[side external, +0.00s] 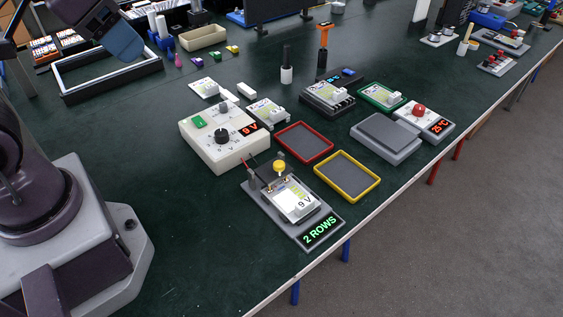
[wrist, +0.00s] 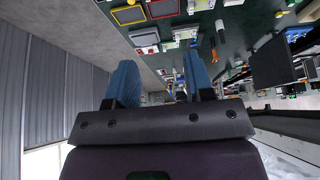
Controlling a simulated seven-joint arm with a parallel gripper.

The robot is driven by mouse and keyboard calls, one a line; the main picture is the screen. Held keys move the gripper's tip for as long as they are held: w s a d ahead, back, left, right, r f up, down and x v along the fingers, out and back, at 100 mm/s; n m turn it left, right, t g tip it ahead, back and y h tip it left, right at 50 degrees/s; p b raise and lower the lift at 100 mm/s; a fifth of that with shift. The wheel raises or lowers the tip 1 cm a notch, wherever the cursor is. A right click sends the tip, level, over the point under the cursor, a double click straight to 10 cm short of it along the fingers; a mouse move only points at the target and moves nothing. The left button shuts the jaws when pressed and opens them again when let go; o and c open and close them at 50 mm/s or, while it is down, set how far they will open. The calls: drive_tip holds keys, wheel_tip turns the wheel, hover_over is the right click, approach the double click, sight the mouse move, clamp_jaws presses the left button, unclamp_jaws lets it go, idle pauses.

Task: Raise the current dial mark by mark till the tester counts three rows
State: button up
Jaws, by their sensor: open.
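The white supply box (side external: 208,158) stands left of centre in the side view, with a black dial (side external: 222,136), a green switch and a red "9 V" display (side external: 249,129). I cannot make out which mark the dial points to. The grey tester (side external: 275,215) in front holds a floodlight panel marked "9 V" (side external: 294,199) and a yellow button (side external: 279,166). Its green display (side external: 320,231) reads "2 ROWS". My gripper (side external: 128,48) is raised at the upper left, far from the dial. Its blue fingers show apart and empty in the wrist view (wrist: 160,80).
A red-rimmed tray (side external: 327,152) and yellow-rimmed tray (side external: 374,194) lie right of the tester. Beyond are a grey block (side external: 386,137) and a "25°C" unit (side external: 425,118). A black post (side external: 287,64) and orange-topped tool (side external: 323,45) stand upright behind. The green table is clear left of the supply box.

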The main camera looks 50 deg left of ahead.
drive_tip(key=n+g, duration=0.6)
drive_tip(key=n, duration=0.7)
approach(223, 104)
wheel_tip(223, 104, down, 9)
drive_tip(key=shift+s+f, duration=0.1)
drive_tip(key=shift+f, duration=0.05)
clamp_jaws()
